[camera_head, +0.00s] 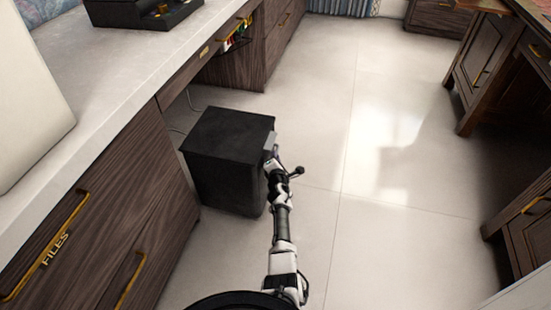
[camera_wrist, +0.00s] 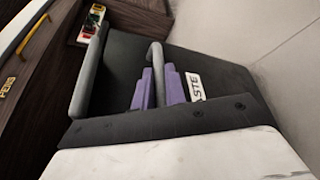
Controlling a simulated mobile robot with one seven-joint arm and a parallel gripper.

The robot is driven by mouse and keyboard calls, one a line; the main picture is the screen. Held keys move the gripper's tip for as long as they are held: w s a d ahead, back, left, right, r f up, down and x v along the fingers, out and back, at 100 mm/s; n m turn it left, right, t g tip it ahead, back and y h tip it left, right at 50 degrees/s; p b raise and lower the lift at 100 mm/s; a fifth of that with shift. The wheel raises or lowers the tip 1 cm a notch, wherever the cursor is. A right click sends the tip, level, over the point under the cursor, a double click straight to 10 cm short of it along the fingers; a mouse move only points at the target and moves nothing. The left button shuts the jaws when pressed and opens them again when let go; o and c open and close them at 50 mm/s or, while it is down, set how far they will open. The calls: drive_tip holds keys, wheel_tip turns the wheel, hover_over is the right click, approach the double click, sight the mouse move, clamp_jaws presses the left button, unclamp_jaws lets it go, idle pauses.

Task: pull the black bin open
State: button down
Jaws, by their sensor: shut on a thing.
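The black bin (camera_head: 225,135) is a dark box on the floor beside the wooden desk. Its front faces right, towards my arm. My gripper (camera_head: 273,153) is at the upper part of that front. In the wrist view my gripper (camera_wrist: 162,85) shows purple fingers close together, shut on a grey bar-like handle (camera_wrist: 156,55). A white label (camera_wrist: 194,87) ending in "STE" lies on the dark bin surface (camera_wrist: 225,85) beside the fingers. The fingers hide part of the label and handle. I cannot tell whether the bin is partly open.
The desk's drawer cabinet (camera_head: 110,225) with gold handles stands at the left. An open drawer with small colourful items (camera_head: 237,38) is behind the bin. Another wooden desk (camera_head: 500,65) stands at the right. The tiled floor (camera_head: 390,190) between them is clear.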

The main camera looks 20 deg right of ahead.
drive_tip(key=shift+d, duration=0.1)
drive_tip(key=s+d+p, duration=0.3)
drive_tip(key=s+d, duration=0.8)
drive_tip(key=d, duration=0.5)
drive_tip(key=shift+s+d+p, duration=0.15)
drive_tip(key=shift+d+p, duration=0.15)
drive_tip(key=shift+p, duration=0.05)
drive_tip(key=c, duration=1.5)
unclamp_jaws()
drive_tip(key=shift+o, duration=0.2)
drive_tip(key=p+v, duration=1.1)
drive_tip(key=v, duration=0.2)
drive_tip(key=shift+s, duration=0.35)
